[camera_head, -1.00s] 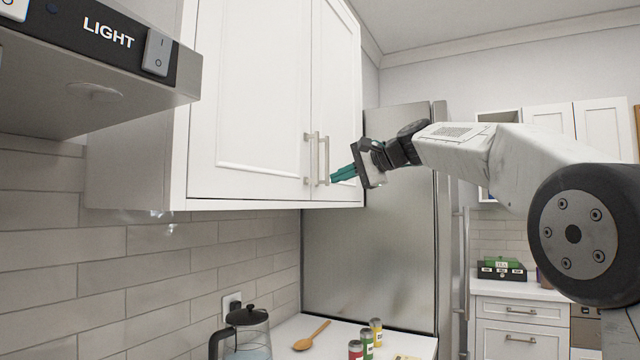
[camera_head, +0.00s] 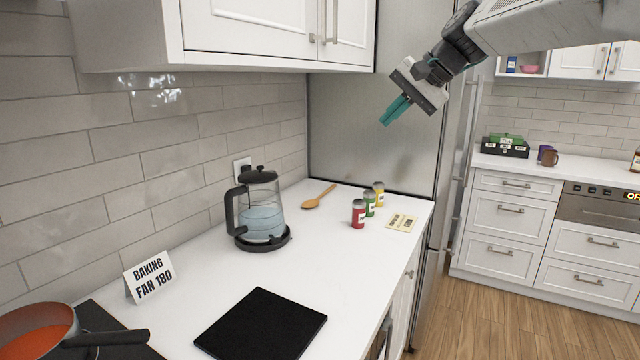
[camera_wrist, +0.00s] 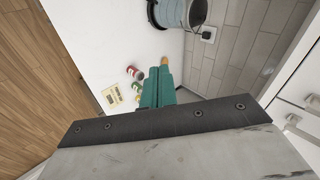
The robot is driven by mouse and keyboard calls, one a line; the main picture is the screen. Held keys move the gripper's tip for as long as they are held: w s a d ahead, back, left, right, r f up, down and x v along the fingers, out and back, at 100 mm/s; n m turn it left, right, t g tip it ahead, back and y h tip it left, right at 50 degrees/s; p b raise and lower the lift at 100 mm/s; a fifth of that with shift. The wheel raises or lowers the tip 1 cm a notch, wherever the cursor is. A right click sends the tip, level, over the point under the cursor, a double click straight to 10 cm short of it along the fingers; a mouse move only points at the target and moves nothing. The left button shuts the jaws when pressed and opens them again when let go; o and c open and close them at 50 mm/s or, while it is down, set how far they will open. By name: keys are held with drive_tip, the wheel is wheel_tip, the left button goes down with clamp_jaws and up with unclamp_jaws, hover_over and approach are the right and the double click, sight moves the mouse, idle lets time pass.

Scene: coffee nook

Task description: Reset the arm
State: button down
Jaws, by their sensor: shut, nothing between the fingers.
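My gripper (camera_head: 395,110) is in the air in front of the steel fridge, above the right end of the counter. Its teal fingers are together, with nothing between them, and point down and to the left. In the wrist view, the closed fingers (camera_wrist: 157,86) are over the white counter, with several small jars (camera_wrist: 136,74) beyond them. The gripper touches nothing that I can see.
White upper cupboards (camera_head: 270,30) hang left of my gripper. On the counter (camera_head: 330,265) stand a glass kettle (camera_head: 262,212), a wooden spoon (camera_head: 318,197), a red jar (camera_head: 358,213), a black mat (camera_head: 262,325), a sign (camera_head: 150,277) and a pan (camera_head: 40,335). Air around the gripper is free.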

drive_tip(key=s+d+f+n+g+h, duration=0.1)
drive_tip(key=s+f, duration=0.6)
drive_tip(key=s, duration=0.7)
drive_tip(key=s+d+f+n+g+h, duration=0.1)
drive_tip(key=s+d+f, duration=0.5)
drive_tip(key=s, duration=0.8)
drive_tip(key=s+d+f+n+g+h, duration=0.1)
drive_tip(key=s+d+f+h, duration=0.3)
drive_tip(key=s+f, duration=0.5)
drive_tip(key=s+n, duration=0.1)
drive_tip(key=s, duration=0.3)
drive_tip(key=shift+s+d+f+g+h, duration=0.25)
drive_tip(key=shift+s+f+g+h, duration=0.05)
drive_tip(key=shift+s+f+h, duration=0.1)
